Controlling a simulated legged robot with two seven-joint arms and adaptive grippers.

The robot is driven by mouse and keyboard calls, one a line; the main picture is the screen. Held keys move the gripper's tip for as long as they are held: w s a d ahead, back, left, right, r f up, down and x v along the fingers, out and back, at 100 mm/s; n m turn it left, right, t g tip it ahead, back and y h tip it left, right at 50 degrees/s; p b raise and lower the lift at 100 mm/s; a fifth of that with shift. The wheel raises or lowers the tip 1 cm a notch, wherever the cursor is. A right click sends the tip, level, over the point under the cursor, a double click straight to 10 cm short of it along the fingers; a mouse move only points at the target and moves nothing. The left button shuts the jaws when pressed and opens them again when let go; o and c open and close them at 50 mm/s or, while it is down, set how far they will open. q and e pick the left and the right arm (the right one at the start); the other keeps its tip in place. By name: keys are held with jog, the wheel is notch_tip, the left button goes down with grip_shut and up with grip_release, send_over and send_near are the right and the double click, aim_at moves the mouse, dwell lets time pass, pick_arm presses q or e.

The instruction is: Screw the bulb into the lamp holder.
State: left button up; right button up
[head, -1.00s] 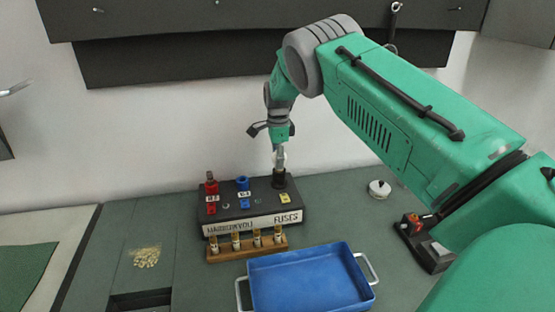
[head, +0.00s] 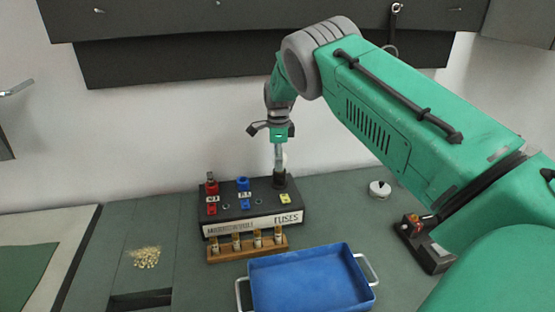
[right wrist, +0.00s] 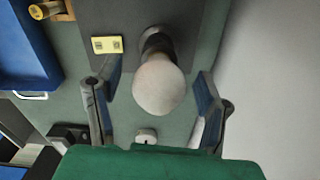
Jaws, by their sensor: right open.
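The white bulb (right wrist: 159,86) stands in the black lamp holder (right wrist: 156,42) in the right wrist view. In the head view the lamp holder (head: 280,180) is at the back right of the black fuse box (head: 240,205), and the bulb is mostly hidden behind my gripper. My right gripper (head: 279,162) is above the holder, pointing down. In the right wrist view its two fingers (right wrist: 155,108) are spread apart, one on each side of the bulb, with gaps. How far the bulb is screwed in cannot be told. My left gripper is out of view.
A wooden rack (head: 248,246) with several fuses stands in front of the box. A blue tray (head: 310,282) lies nearer. A round white object (head: 380,189) and a dark device (head: 425,244) are at right. Small brass bits (head: 146,257) lie at left.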

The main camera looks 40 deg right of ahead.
jog(key=n, duration=0.7)
jog(key=shift+s, duration=0.15)
jog(key=n, duration=0.8)
jog(key=shift+s, duration=0.15)
jog(key=c, duration=1.1)
jog(key=m, duration=0.3)
jog(key=shift+m, duration=0.4)
jog(key=shift+c, duration=0.2)
jog(key=m, duration=0.4)
jog(key=shift+w, duration=0.2)
jog(key=m, duration=0.4)
jog(key=shift+w+m, duration=0.1)
jog(key=shift+m, duration=0.2)
jog(key=m, duration=0.3)
jog(key=shift+m, duration=0.4)
